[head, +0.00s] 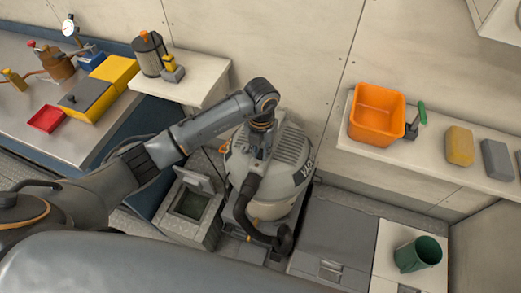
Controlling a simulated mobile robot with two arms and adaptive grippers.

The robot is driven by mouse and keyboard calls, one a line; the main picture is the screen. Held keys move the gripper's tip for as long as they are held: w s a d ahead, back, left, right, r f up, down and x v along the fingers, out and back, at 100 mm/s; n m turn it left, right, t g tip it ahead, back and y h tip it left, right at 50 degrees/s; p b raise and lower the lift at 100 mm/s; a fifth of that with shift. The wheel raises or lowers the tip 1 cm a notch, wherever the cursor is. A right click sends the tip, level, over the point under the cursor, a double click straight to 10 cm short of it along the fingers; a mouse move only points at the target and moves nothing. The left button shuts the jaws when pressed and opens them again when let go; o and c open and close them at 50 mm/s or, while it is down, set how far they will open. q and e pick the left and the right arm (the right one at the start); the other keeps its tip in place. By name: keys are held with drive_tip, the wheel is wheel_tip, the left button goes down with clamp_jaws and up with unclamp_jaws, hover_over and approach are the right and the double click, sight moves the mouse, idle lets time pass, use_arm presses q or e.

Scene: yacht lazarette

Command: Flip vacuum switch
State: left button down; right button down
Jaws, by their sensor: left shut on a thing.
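The vacuum (290,175) is a rounded grey canister with a ribbed top and "VAC" lettering on its right side. It stands on the floor below the wall, in the middle of the head view. My left gripper (259,152) points down at the left of the vacuum's top. It is shut on a part of the vacuum there; the jaws hide which part. The switch cannot be made out. A black hose (242,203) curves down the vacuum's front from just below the gripper. My right gripper is not in view.
A grey open-topped box (190,208) stands close left of the vacuum. The left bench (70,133) holds yellow and red containers. A shelf (430,168) at right holds an orange bin (377,113) and blocks. A green cup (418,254) stands at the lower right.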

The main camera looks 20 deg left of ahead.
use_arm(q)
drive_tip(key=g+b, duration=0.1)
drive_tip(key=w+g+b, duration=0.1)
drive_tip(key=b, duration=0.1)
drive_tip(key=g+b, duration=0.1)
drive_tip(key=shift+w+f+g, duration=0.15)
drive_tip(key=shift+f+g, duration=0.1)
drive_tip(key=shift+g, duration=0.15)
drive_tip(key=shift+r+g+b, duration=0.2)
drive_tip(key=shift+g+b, duration=0.3)
drive_tip(key=shift+b, duration=0.25)
drive_tip(key=c, duration=1.2)
unclamp_jaws()
drive_tip(key=shift+w+r, duration=0.1)
drive_tip(key=shift+r, duration=0.05)
drive_tip(key=v, duration=1.1)
drive_tip(key=shift+w+d+r, duration=0.2)
drive_tip(key=shift+r, duration=0.15)
